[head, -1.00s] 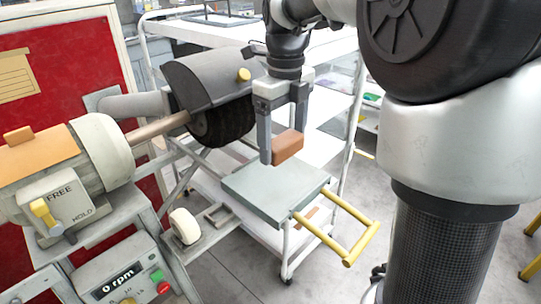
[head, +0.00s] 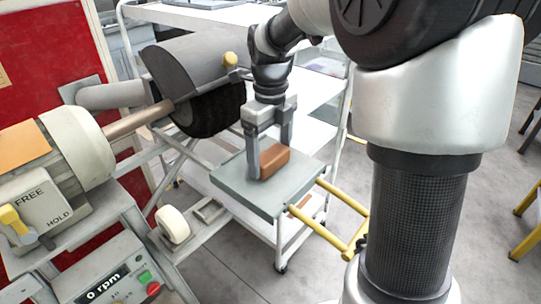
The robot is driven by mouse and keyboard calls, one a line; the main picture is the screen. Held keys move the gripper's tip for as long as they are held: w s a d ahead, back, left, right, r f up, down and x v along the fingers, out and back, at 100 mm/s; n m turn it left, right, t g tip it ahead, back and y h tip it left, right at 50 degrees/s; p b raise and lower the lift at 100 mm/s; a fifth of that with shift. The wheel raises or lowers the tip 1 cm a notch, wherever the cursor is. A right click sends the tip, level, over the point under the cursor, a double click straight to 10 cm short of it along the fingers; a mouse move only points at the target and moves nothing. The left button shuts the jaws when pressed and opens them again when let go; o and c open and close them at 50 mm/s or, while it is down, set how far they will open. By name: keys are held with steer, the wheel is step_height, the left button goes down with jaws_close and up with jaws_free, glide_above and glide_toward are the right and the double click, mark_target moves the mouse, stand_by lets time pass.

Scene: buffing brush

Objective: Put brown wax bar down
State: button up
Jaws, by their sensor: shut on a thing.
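The brown wax bar (head: 276,161) is a small orange-brown block.
The black buffing brush (head: 215,110) under its grey hood (head: 188,68) stands just left of my gripper. The motor (head: 55,155) and the control box (head: 105,280) reading 0 rpm are at left. White shelves (head: 313,92) stand behind. Yellow handle bars (head: 335,225) stick out at right.

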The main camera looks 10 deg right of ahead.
steer(key=shift+f, duration=0.2)
steer(key=o, duration=1.1)
